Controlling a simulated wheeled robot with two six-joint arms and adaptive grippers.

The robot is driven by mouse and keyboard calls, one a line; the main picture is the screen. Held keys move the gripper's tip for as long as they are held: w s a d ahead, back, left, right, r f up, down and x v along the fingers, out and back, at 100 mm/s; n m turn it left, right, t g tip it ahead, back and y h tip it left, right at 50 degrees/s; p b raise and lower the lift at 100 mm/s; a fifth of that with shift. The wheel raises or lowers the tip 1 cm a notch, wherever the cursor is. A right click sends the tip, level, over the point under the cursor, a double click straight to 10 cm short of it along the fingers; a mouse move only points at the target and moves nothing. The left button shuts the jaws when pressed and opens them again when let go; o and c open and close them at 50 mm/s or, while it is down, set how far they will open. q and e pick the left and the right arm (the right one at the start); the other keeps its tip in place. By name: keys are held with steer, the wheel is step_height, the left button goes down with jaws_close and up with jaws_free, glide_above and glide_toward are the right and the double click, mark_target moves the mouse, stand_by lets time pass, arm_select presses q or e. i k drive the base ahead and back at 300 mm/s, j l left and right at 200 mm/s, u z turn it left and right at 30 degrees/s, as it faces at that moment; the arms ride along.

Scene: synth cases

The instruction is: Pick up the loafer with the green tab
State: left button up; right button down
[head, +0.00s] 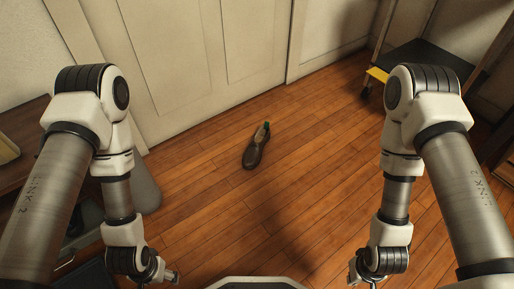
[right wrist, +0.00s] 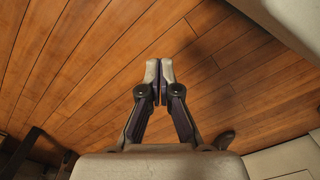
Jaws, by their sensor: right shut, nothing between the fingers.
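The loafer (head: 253,152) is a single dark brown shoe lying on the wooden floor near the white doors, in the middle of the head view. Its green tab (head: 267,124) shows at its far end, and its toe points toward me. In the right wrist view my right gripper (right wrist: 159,70) is shut and empty above bare floor. A dark brown rounded shape (right wrist: 225,140) beside its body may be part of the loafer; I cannot tell surely.
White panelled doors (head: 185,55) close off the back. Dark wooden furniture (head: 25,125) and a grey cone-like object (head: 147,190) are at the left. The floor around the loafer is clear.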

mark_target(252, 157)
steer(key=i+u, duration=0.2)
steer(key=i, duration=0.2)
steer(key=i+l+u, duration=0.15)
steer(key=i, duration=0.3)
steer(key=i+l+u, duration=0.2)
steer(key=i, duration=0.2)
